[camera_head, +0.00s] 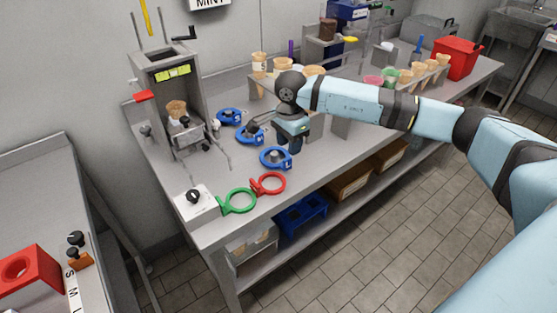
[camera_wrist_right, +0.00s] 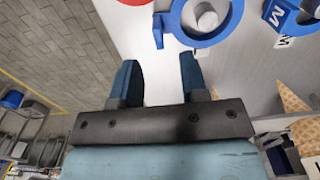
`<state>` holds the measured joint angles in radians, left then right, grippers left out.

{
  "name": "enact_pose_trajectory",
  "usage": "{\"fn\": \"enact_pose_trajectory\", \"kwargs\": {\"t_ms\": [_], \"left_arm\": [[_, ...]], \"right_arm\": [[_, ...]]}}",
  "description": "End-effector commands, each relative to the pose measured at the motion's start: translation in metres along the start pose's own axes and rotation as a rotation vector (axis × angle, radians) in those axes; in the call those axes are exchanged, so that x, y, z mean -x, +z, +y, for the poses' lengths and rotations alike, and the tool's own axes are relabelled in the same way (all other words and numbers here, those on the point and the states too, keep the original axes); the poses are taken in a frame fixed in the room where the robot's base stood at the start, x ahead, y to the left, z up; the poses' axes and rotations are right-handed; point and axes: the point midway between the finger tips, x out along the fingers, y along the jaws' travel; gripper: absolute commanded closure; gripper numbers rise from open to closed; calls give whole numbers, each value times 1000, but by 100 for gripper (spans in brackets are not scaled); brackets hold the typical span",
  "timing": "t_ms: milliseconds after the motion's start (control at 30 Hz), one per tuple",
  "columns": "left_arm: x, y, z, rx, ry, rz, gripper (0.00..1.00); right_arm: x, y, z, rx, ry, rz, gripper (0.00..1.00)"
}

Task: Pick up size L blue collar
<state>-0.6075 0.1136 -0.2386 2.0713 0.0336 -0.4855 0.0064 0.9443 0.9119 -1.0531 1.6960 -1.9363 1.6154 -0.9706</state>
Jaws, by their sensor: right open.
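Three blue collars lie in a row on the grey workbench: a front one (camera_head: 264,161), a middle one (camera_head: 240,138) and a back one (camera_head: 223,120). In the right wrist view the front collar (camera_wrist_right: 232,28) shows past the fingertips, around a grey post. A neighbouring collar's tag (camera_wrist_right: 278,14) reads M. My left gripper is not in view.
A red ring (camera_head: 281,186) and a green ring (camera_head: 252,204) lie near the bench's front edge. A press-like machine (camera_head: 203,98) stands left of the collars. Cones in stands (camera_head: 258,62) and a red box (camera_head: 458,58) are farther back.

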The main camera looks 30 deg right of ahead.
Motion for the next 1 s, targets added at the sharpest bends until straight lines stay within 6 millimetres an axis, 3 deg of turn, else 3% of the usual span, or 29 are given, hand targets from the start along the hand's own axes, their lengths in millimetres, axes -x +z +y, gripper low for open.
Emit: {"fn": "enact_pose_trajectory", "kwargs": {"t_ms": [267,533,767,933,1000], "left_arm": [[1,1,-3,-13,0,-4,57],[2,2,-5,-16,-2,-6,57],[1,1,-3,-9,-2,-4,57],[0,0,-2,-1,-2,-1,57],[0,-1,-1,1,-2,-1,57]], "right_arm": [[-18,2,1,1,1,-1,60],[-56,5,1,0,0,-2,60],[-58,5,1,1,-1,-1,60],[-58,5,1,1,-1,-1,96],[-58,5,1,1,-1,-2,100]]}}
